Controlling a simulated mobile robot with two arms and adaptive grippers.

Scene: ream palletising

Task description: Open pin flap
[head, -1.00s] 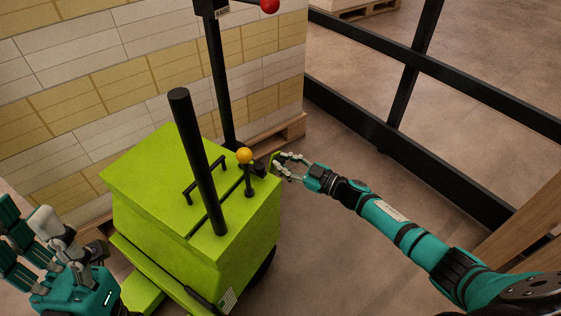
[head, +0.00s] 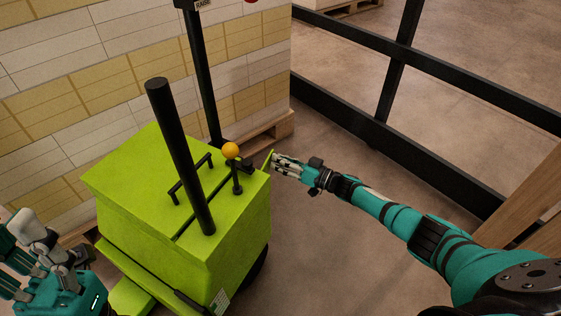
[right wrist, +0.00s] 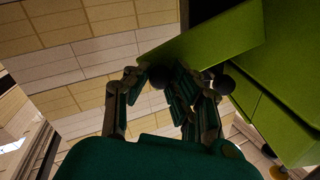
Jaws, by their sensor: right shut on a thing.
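The lime-green pallet truck body (head: 130,180) stands at left centre in the head view. The exact contact is partly hidden. My left gripper (head: 22,240) hangs apart at lower left, fingers spread and empty.
A black post (head: 180,155) and an orange ball-topped lever (head: 231,151) rise from the truck's top. A wall of stacked reams (head: 100,70) stands behind on a pallet (head: 262,140). A black rail fence (head: 400,150) runs at right. Floor between is clear.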

